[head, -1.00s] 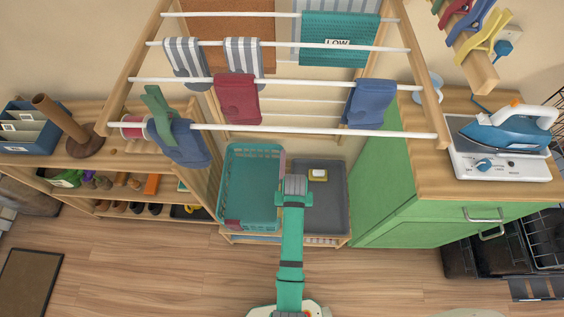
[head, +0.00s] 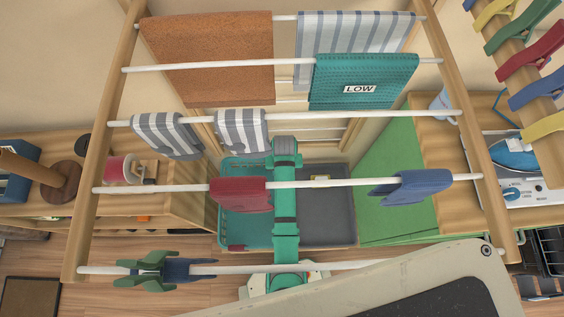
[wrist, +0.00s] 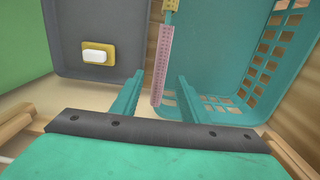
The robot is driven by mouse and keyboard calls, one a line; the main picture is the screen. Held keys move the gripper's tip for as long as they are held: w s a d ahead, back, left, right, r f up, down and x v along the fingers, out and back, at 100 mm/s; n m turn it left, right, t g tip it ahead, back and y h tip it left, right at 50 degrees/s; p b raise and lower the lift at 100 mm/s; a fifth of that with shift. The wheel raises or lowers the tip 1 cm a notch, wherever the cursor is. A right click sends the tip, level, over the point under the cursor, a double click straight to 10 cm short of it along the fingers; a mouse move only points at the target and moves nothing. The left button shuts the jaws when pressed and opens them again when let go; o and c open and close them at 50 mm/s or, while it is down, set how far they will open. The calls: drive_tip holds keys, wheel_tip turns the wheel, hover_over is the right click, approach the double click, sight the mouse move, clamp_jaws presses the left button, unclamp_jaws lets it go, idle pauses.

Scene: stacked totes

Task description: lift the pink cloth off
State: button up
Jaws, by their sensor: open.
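In the wrist view, a narrow pink strip with small marks (wrist: 164,68) lies between my gripper's fingers, along the edge of the teal basket (wrist: 200,55); I cannot tell whether it is the cloth or whether the fingers touch it. My gripper (wrist: 160,78) is open, with one teal finger on each side of the strip. In the head view, a crimson cloth (head: 239,195) hangs folded over a white rail of the drying rack, just left of my arm. My gripper is hard to make out there. The basket (head: 240,222) stands below the rack.
A grey tray (wrist: 98,20) with a yellow dish and white block (wrist: 95,56) sits beside the basket. Rack rails (head: 350,184) cross near my arm. Striped cloths (head: 240,130), a blue cloth (head: 425,187) and a teal "LOW" cloth (head: 365,80) hang around. A green cabinet (head: 395,200) stands right.

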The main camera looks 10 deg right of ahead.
drive_tip(key=f, duration=0.9)
drive_tip(key=shift+s, duration=0.3)
drive_tip(key=shift+c, duration=0.6)
clamp_jaws()
